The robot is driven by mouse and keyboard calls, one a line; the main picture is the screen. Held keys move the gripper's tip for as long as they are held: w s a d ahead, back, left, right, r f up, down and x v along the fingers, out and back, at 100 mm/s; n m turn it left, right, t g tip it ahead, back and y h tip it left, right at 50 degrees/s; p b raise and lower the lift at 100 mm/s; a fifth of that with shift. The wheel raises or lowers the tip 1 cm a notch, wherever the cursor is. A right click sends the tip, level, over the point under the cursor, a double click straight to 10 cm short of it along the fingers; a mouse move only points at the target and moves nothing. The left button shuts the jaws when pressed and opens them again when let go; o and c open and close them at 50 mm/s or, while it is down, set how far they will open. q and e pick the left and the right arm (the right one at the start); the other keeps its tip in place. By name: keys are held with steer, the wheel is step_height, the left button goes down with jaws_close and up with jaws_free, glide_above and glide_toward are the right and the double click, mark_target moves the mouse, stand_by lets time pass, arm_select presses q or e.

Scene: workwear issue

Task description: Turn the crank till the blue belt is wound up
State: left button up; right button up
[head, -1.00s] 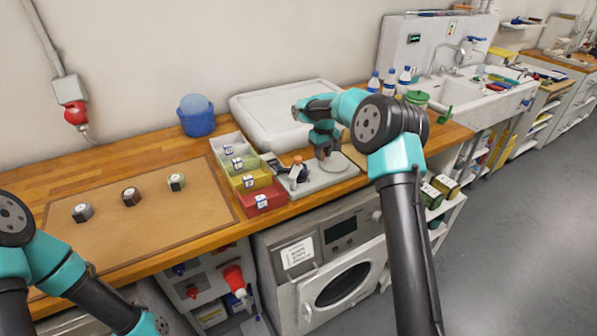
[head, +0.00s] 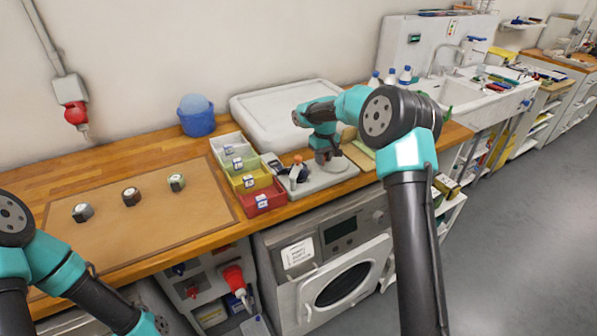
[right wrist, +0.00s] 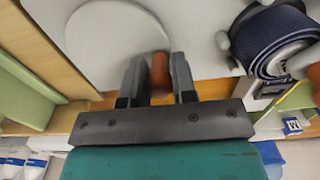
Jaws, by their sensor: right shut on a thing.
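A grey winding device (head: 335,183) stands on the wooden counter. The dark blue belt (right wrist: 275,38) shows in the right wrist view as a roll at the upper right, with several layers visible. In the head view the belt (head: 300,176) is small and dark at the device's left. A pale round crank disc (right wrist: 110,38) is at the upper left of the wrist view. My right gripper (right wrist: 159,75) is shut on the brown crank handle (right wrist: 160,70) at the disc's edge. In the head view my right gripper (head: 326,158) partly hides the disc. My left gripper is out of view.
Small bins, grey, yellow and red (head: 262,199), stand just left of the device. A large white lidded box (head: 285,108) is behind it. A blue tub (head: 197,122) stands at the back.

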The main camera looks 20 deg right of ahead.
mark_target(332, 169)
steer(key=shift+s, duration=0.5)
steer(key=shift+s+d, duration=0.25)
steer(key=shift+s, duration=0.4)
steer(key=shift+o, duration=0.6)
steer(key=shift+s+d, duration=0.6)
steer(key=shift+d, duration=0.05)
steer(key=shift+r, duration=0.1)
